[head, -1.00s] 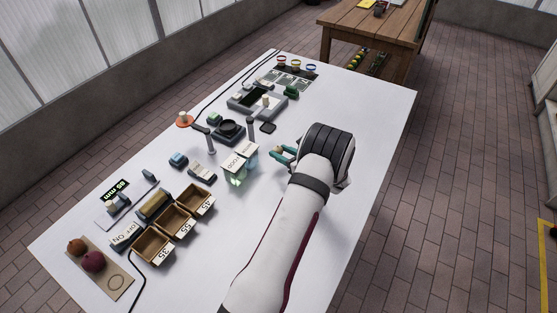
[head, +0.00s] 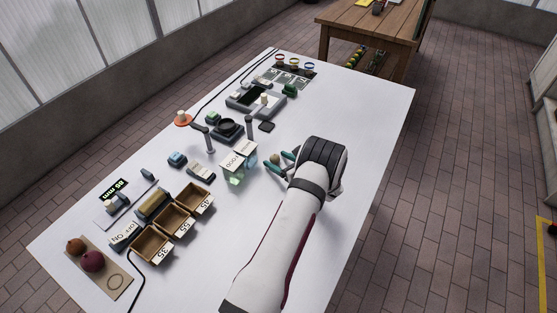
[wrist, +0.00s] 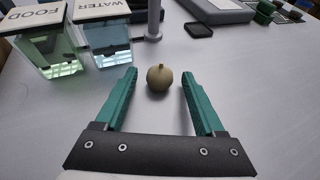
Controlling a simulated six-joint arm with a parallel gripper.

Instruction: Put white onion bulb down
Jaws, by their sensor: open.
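The white onion bulb (wrist: 159,78) is a small pale, brownish ball with a short stem tip on top. It rests upright on the white table in the wrist view, just ahead of and between my fingertips. It also shows in the head view (head: 275,158). My gripper (wrist: 159,80) has green fingers spread wide, with a clear gap to the bulb on both sides. In the head view my gripper (head: 281,162) is low over the table, right of the food and water containers.
The food container (wrist: 47,42) and water container (wrist: 106,42) stand at the left. A post (wrist: 154,20) and small dark square pad (wrist: 200,30) lie beyond the bulb. Wooden boxes (head: 151,246) and a brown board with two onions (head: 118,285) are farther left. Table at right is clear.

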